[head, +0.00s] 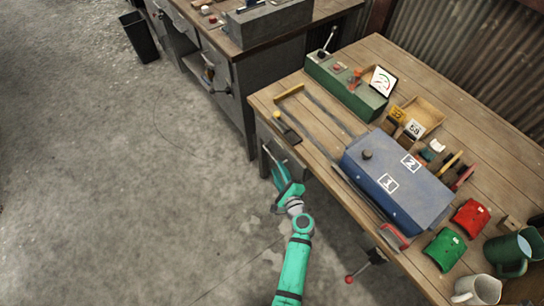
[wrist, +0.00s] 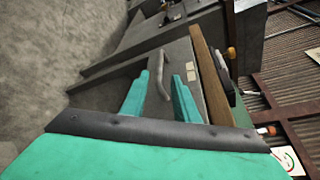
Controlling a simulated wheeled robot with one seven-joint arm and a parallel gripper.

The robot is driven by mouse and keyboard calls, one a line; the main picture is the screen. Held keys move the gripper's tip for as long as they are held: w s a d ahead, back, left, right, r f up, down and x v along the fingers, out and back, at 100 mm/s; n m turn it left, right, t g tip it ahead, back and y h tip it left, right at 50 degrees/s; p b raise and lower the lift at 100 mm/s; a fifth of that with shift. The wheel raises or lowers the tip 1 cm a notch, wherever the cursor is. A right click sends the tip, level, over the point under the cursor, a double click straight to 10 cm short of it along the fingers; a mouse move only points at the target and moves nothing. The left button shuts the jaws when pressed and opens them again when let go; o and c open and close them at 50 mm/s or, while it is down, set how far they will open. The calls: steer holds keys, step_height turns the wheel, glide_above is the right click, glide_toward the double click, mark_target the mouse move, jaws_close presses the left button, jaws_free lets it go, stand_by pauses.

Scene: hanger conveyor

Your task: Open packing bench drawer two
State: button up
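The packing bench (head: 335,120) has a wooden top and a grey metal front. In the wrist view a grey drawer front (wrist: 180,55) fills the middle, with a curved grey bar handle (wrist: 159,72). Small pale labels on that front are too small to read, so I cannot tell the drawer's number. My teal gripper (head: 280,170) is low at the bench's left front corner, near the drawer front. In the wrist view my gripper (wrist: 161,82) is open, and the handle shows between its two fingers. Whether they touch it I cannot tell. The drawer looks shut.
On the bench top are a blue box (head: 400,175) marked 1 and 2, a green control box (head: 345,85), red and green packets and mugs. A red-knobbed lever (head: 352,277) sticks out from the front. A second bench (head: 240,65) stands behind left.

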mark_target(273, 158)
steer(key=x, duration=0.7)
steer(key=shift+a, duration=0.1)
steer(key=shift+w+f, duration=0.2)
steer(key=shift+w, duration=0.45)
steer(key=shift+a, duration=0.15)
jaws_close()
